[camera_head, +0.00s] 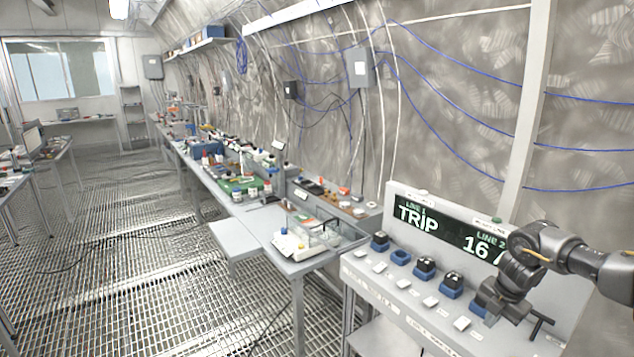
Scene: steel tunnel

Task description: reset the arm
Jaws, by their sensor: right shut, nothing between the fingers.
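My right arm comes in from the right edge, and its dark grey gripper (503,303) points down over the right part of a pale console (405,290). The gripper is shut with nothing held. It hides part of the console top and of a blue holder beneath it; whether it touches anything there I cannot tell. A black T-shaped handle (541,321) shows just right of the gripper. Behind, a display panel (445,232) reads "LINE 1 TRIP" and "LINE 2 16", its right end covered by my arm. My left gripper is not in view.
Blue holders (400,257), some with black-topped parts, stand in a row on the console, with white blocks (431,301) in front. A long cluttered bench (237,207) runs along the tunnel wall. The grated floor (150,270) at left is mostly open.

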